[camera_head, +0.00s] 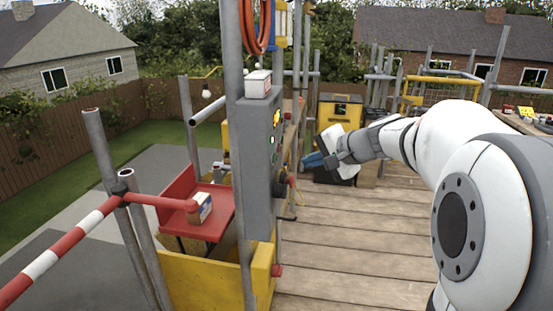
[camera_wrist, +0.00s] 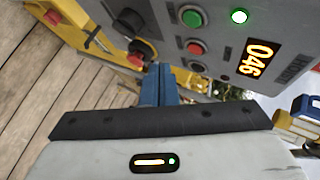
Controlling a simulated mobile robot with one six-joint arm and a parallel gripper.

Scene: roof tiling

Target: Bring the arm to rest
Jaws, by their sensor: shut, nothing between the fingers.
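My gripper (camera_head: 308,160) is at the end of my white arm, right of the grey control panel (camera_head: 262,150) in the head view, with its blue fingers pointing left. In the wrist view my gripper (camera_wrist: 160,72) shows blue fingers together with nothing between them. The control panel (camera_wrist: 225,45) fills the top of that view. It has a green button (camera_wrist: 192,17), a red button (camera_wrist: 196,47), a lit green lamp (camera_wrist: 239,16) and an orange display (camera_wrist: 257,58) reading 046. A black knob (camera_wrist: 141,48) is close above the fingers; I cannot tell whether they touch.
A grey post (camera_head: 236,150) stands beside the panel. A red platform (camera_head: 205,212) and a red-white rail (camera_head: 62,252) are at left. A yellow box (camera_head: 340,113) stands behind my gripper. The plank deck (camera_head: 350,245) is clear below my arm.

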